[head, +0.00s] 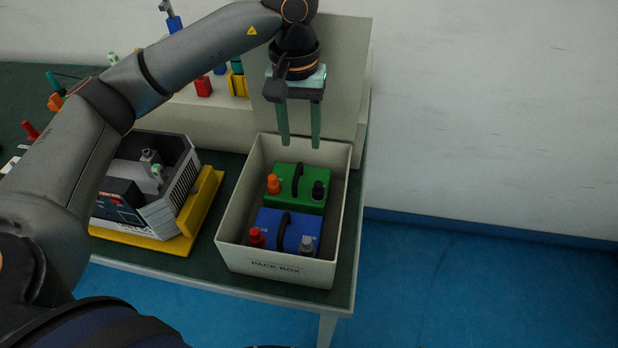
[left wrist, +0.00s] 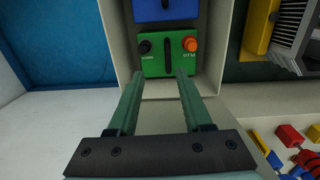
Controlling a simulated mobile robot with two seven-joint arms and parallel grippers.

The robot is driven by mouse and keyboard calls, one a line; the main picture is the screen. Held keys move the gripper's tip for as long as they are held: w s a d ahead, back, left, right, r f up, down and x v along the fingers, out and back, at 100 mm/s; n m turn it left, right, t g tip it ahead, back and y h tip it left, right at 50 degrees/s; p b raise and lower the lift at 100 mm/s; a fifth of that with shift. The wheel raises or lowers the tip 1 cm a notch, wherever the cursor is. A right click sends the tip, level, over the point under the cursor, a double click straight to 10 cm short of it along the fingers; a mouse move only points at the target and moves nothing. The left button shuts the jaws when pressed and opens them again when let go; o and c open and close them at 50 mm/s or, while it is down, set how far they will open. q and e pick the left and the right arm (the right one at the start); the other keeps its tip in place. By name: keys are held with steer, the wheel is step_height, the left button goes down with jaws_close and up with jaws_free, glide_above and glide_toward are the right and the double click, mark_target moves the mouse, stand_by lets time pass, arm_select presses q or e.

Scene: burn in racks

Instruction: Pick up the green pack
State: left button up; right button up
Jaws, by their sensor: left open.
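The green pack (head: 306,186) sits in the rear half of the pack box (head: 226,207), with a black handle on top, an orange knob and a black knob. The blue pack (head: 281,225) is in front of it in the same box. My left gripper (head: 299,143) is open and empty, above the rear end of the box, fingers pointing down. In the left wrist view the green pack (left wrist: 171,63) lies just beyond my fingertips (left wrist: 158,80), not between them. The blue pack (left wrist: 165,8) shows beyond it. My right gripper is not in view.
A grey device on a yellow base (head: 205,205) stands left of the box on the dark table (head: 214,278). A light panel (head: 345,75) rises behind the box. Red and yellow pieces (head: 204,87) lie on a shelf at the back left. The floor to the right is clear.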

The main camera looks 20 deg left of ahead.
arm_select(q)
steer(key=a, duration=0.1)
glide_above(298, 169)
steer(key=shift+y, duration=0.3)
steer(key=f, duration=0.4)
steer(key=s+f, duration=0.1)
steer(key=f, duration=0.1)
steer(key=shift+d, duration=0.1)
steer(key=shift+w+f+p, duration=0.2)
steer(key=shift+f+p, duration=0.15)
steer(key=shift+f, duration=1.15)
steer(key=shift+w+f+p, duration=0.2)
steer(key=shift+f+p, duration=0.1)
steer(key=shift+f, duration=1.15)
steer(key=shift+c, duration=0.4)
jaws_close()
